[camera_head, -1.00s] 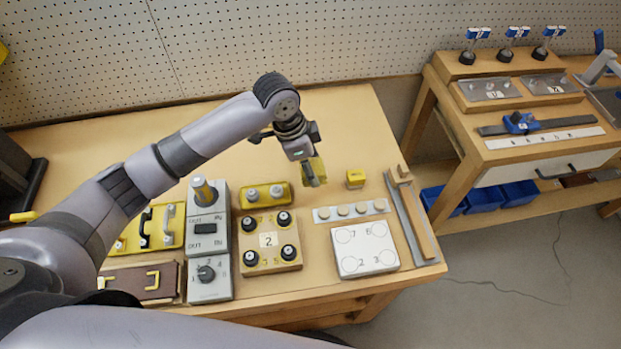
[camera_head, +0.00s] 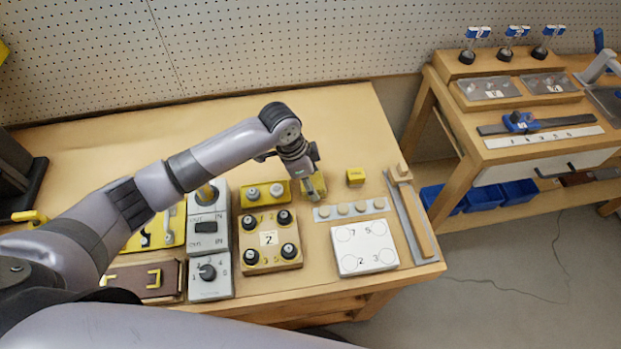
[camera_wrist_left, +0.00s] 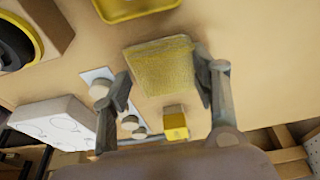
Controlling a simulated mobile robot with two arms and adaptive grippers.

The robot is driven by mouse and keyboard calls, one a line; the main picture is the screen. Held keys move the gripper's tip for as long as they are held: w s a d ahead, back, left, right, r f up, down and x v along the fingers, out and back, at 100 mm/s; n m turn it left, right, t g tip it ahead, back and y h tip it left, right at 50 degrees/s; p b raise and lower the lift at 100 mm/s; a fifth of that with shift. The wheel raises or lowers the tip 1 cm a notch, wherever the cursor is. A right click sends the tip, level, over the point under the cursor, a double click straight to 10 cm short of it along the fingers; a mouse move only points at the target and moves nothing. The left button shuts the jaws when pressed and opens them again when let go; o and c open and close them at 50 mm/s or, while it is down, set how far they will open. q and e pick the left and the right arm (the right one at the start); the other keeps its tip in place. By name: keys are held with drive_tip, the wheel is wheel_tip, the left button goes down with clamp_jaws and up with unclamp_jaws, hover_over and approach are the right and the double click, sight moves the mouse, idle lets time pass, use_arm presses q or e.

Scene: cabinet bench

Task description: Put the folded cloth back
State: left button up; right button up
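The folded cloth (camera_head: 318,187) is a small yellow square pad. My left gripper (camera_head: 311,178) points down over the middle of the bench with the cloth at its fingertips. I cannot tell whether the cloth's underside touches the bench top. My right gripper is not in view.
A yellow tray with knobs (camera_head: 264,203) is to the left, and a strip of round pegs (camera_head: 325,213) and a white board (camera_head: 366,262) are in front. The bench top (camera_head: 330,120) behind is clear.

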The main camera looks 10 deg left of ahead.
use_arm(q)
drive_tip(key=o, duration=0.4)
drive_tip(key=shift+c, duration=0.2)
drive_tip(key=shift+r, duration=0.2)
drive_tip(key=v, duration=1.2)
drive_tip(key=shift+b, duration=0.35)
drive_tip(key=shift+s+f, duration=0.1)
